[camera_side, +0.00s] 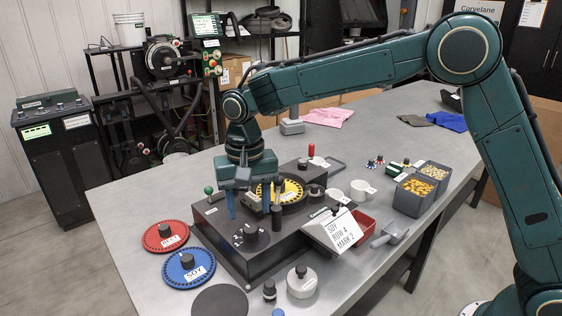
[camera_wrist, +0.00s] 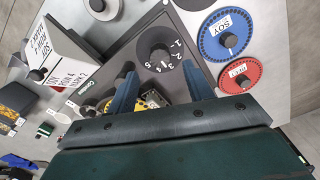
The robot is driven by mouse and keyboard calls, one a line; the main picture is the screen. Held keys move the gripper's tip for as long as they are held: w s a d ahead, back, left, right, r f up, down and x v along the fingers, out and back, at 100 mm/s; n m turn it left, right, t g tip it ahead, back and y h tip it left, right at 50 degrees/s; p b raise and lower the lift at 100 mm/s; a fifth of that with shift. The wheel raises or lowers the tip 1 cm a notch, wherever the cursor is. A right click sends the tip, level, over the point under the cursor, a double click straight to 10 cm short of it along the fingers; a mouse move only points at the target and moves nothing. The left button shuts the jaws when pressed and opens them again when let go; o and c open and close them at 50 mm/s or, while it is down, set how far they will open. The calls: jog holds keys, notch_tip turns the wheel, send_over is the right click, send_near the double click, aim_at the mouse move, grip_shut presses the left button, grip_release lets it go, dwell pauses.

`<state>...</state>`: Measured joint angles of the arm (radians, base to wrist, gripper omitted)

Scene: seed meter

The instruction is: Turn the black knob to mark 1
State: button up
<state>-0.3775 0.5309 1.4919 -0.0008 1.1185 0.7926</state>
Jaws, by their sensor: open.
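The black knob (camera_side: 251,233) stands on the front corner of the dark meter box (camera_side: 213,238), on a dial with white marks. In the wrist view the knob (camera_wrist: 160,52) has the numbers 1 to 5 curving around it. I cannot tell which mark it points at. My gripper (camera_side: 248,207) is open and empty, with its blue fingers pointing down above the box, behind the knob. In the wrist view the gripper's fingers (camera_wrist: 157,70) show on both sides below the knob, apart from it.
A yellow-marked seed plate (camera_side: 291,190) and a dark post (camera_side: 277,218) are close to my gripper. A card (camera_side: 341,229) reads "SOY ROW 4 MARK 2". Red (camera_side: 166,236) and blue (camera_side: 189,268) discs lie left of the box. A green-topped lever (camera_side: 209,190) stands at its left edge.

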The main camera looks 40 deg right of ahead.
aim_at(251, 229)
jog(key=shift+f, duration=2.95)
jog(key=c, duration=1)
